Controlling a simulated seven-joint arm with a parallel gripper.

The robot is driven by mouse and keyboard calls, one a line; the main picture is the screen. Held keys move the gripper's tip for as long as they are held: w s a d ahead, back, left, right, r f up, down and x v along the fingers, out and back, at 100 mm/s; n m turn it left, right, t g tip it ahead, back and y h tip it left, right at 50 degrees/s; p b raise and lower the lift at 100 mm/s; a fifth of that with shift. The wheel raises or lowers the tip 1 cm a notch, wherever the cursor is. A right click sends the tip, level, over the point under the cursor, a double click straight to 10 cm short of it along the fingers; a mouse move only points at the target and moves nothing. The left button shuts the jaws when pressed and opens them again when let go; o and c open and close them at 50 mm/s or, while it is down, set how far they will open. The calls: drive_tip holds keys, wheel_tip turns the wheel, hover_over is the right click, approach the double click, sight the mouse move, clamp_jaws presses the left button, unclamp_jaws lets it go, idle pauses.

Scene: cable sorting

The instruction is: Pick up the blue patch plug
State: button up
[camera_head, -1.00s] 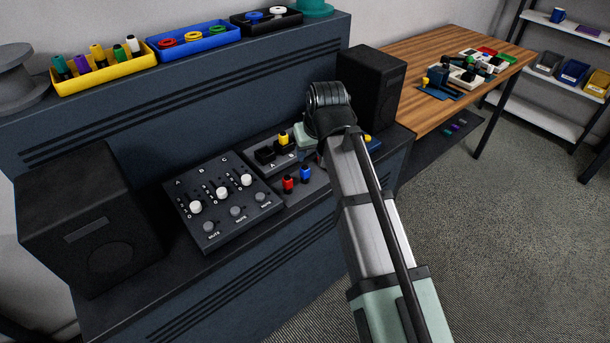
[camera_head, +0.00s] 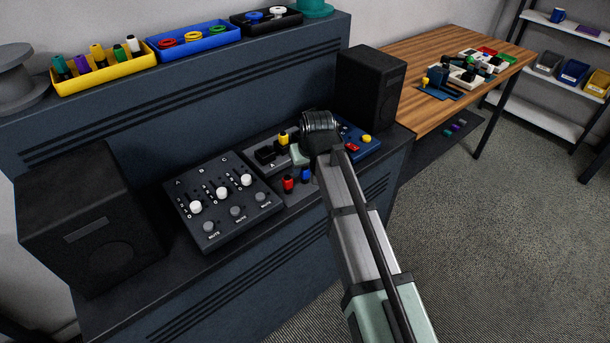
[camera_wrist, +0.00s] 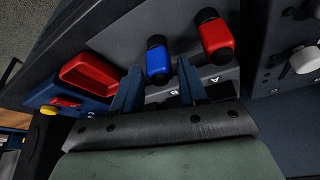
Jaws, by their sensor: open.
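The blue patch plug (camera_head: 306,175) stands upright on a grey panel, just right of the red plug (camera_head: 288,183). In the wrist view the blue plug (camera_wrist: 158,60) lies ahead of my open gripper (camera_wrist: 157,78), roughly in line with the gap between the two dark blue fingers. The red plug (camera_wrist: 215,38) is to its right there, outside the fingers. I cannot tell whether either finger touches the blue plug. In the head view my gripper (camera_head: 301,157) is mostly hidden behind my wrist, close above the blue plug.
A slider mixer (camera_head: 221,203) stands left of the plugs. A yellow-topped plug (camera_head: 283,138) stands on a block behind them. A blue box with a yellow button (camera_head: 367,139) is to the right. Black speakers (camera_head: 371,87) stand at both ends. A red tray (camera_wrist: 90,73) shows in the wrist view.

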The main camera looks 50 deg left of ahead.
drive_tip(key=shift+x, duration=1.35)
drive_tip(key=shift+c, duration=0.4)
drive_tip(key=c, duration=0.7)
wheel_tip(320, 180, up, 15)
drive_tip(key=shift+r, duration=0.1)
